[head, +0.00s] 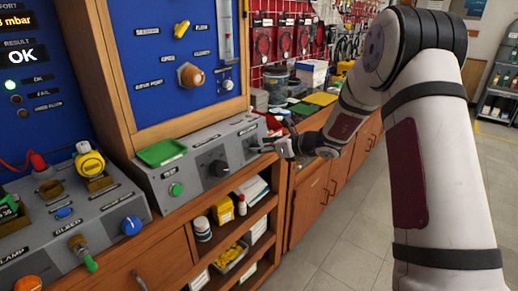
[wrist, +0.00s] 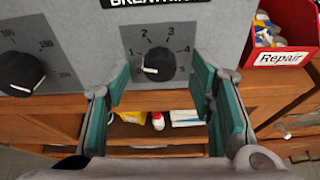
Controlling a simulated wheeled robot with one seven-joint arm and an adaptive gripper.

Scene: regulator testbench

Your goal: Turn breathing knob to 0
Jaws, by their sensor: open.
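The breathing knob (wrist: 158,64) is a round black knob on a grey panel, under a partly cut-off "BREATHIN" label. A numbered scale runs over its top, with 2 to 5 readable. A short white mark shows on its lower left; the exact reading is hard to tell. My gripper (wrist: 160,88) is open and empty, with its teal-padded fingers to the left and right of the knob and apart from it. In the head view my gripper (head: 270,148) is at the right end of the grey panel (head: 150,185), and the breathing knob there is hard to make out.
A second black knob (wrist: 20,72) with a 100 to 200 scale is left of the breathing knob. A red Repair bin (wrist: 283,35) stands at the right. A green tray (head: 162,152) lies on the panel. Open shelves (head: 235,235) with bottles and boxes are below.

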